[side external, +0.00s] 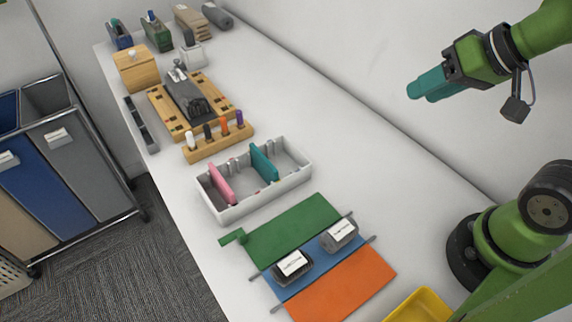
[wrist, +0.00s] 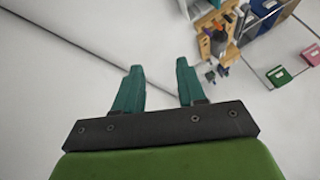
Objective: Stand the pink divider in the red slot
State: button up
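The pink divider (side external: 222,184) stands roughly upright in the left part of a white open box (side external: 246,207) on the bench. A teal divider (side external: 264,163) stands across the middle of the same box. Small red or pink marks show at the box's walls near the dividers, but they are too small to tell which is the red slot. My gripper (side external: 416,92) is high above the bench at the right, far from the box. In the wrist view my gripper (wrist: 157,72) has its two teal fingers apart with nothing between them.
A wooden rack (side external: 219,144) with several coloured pegs stands just behind the box. In front lie a green, blue and orange mat (side external: 295,230) with two labelled blocks and a yellow bin (side external: 420,305). Bare bench lies right of the box. A wall runs along the bench's right side.

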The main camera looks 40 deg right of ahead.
dwell(0.4)
jog(key=n+g+h, duration=0.2)
jog(key=n+g, duration=0.2)
jog(key=g, duration=0.3)
send_over(220, 178)
notch_tip(220, 178, down, 5)
jog(key=f, duration=1.1)
jog(key=shift+w+d, duration=0.1)
jog(key=shift+d, duration=0.15)
jog(key=f, duration=0.5)
jog(key=shift+a+f, duration=0.2)
jog(key=shift+f, duration=0.1)
